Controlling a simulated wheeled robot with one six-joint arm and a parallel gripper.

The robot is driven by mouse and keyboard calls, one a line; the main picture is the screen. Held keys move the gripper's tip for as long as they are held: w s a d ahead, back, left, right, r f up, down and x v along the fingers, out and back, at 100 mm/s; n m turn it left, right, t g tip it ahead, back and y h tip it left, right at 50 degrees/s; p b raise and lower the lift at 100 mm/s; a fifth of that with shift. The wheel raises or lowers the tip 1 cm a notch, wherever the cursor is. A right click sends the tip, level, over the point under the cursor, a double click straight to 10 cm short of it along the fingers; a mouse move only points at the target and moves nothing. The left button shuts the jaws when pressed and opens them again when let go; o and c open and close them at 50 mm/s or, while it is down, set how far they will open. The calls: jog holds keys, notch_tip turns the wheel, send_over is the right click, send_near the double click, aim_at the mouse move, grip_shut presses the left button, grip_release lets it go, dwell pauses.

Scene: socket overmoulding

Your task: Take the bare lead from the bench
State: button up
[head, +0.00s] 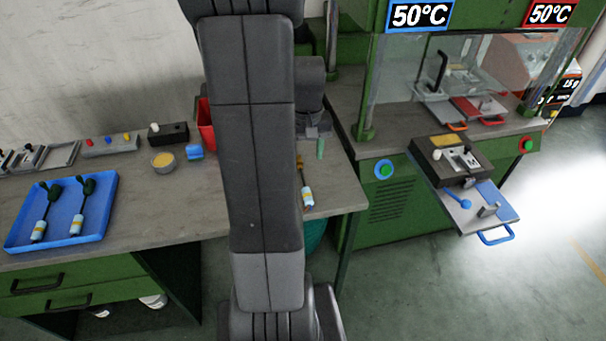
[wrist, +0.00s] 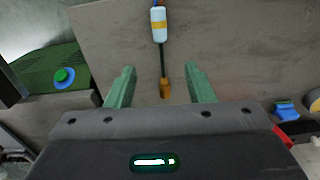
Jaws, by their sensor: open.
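The bare lead lies on the bench, right of my arm in the head view (head: 307,196). It has a white body with a yellow band, a thin dark cable and a brass-coloured end. In the wrist view the lead (wrist: 159,25) runs from the top edge down toward my gripper (wrist: 160,72). My gripper is open, with its two green fingers apart and nothing held. The brass end shows in the gap between the fingers; its height below them is hard to tell. In the head view my arm hides most of the gripper; one green finger shows.
A blue tray (head: 16,243) at left holds two leads with dark green ends. A bowl (head: 163,162), a blue block (head: 195,152) and a red bin (head: 205,118) stand near my arm. The green press (head: 385,215) with an extended mould tray is at right. Bench around the lead is clear.

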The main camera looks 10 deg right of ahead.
aim_at(306, 189)
jog(key=f, duration=1.3)
jog(key=shift+s+f+p, duration=0.1)
jog(key=shift+s+p, duration=0.25)
jog(key=shift+p, duration=0.05)
grip_shut()
